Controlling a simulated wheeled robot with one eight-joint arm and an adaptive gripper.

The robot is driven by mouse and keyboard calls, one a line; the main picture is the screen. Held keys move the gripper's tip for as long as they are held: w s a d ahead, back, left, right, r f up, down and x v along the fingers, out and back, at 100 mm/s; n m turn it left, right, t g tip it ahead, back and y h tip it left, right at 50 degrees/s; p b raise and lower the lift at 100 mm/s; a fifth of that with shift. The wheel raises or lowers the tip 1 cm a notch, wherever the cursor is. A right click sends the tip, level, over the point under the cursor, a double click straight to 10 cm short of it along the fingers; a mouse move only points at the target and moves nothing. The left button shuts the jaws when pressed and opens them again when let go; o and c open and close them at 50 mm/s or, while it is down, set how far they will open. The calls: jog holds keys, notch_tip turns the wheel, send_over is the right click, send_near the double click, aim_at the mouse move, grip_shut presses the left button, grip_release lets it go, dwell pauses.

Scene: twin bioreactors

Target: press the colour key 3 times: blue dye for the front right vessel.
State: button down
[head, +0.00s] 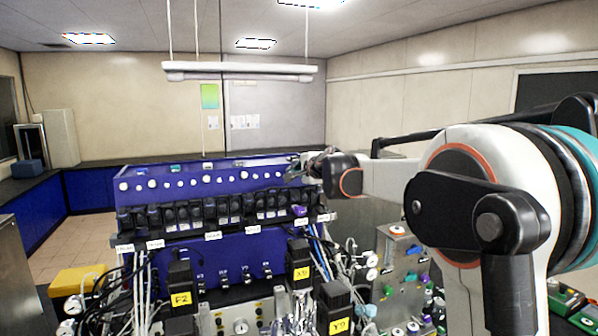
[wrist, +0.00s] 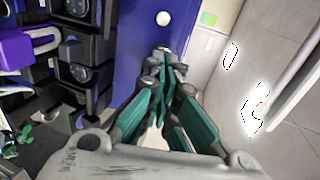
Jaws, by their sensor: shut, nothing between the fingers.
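A blue cabinet panel (head: 215,184) stands ahead of me with a row of white round buttons (head: 152,184) along its upper face. My gripper (head: 296,170) is at the panel's right end, by the end of that row. In the wrist view the teal-sided fingers of my gripper (wrist: 170,60) are shut and empty, with the tips close to the blue panel (wrist: 137,35). One white round button (wrist: 162,18) shows just beyond the tips; I cannot tell whether they touch anything. Which button is the colour key cannot be read. The vessels are not clearly identifiable.
A row of black pump units (head: 180,215) runs below the buttons, with a purple clamp (head: 300,210) at its right end. Tubes and yellow-labelled black motors (head: 181,285) crowd the front. A hanging lamp (head: 240,70) is overhead.

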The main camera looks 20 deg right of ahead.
jog(key=shift+x, duration=0.8)
jog(key=shift+s, duration=0.1)
jog(key=v, duration=0.2)
jog(key=shift+s+r, duration=0.1)
jog(key=shift+s, duration=0.2)
jog(key=shift+w, duration=0.15)
dwell(0.5)
jog(key=shift+w, duration=0.45)
jog(key=shift+x, duration=0.8)
jog(key=shift+s, duration=0.25)
jog(key=shift+v, duration=1.2)
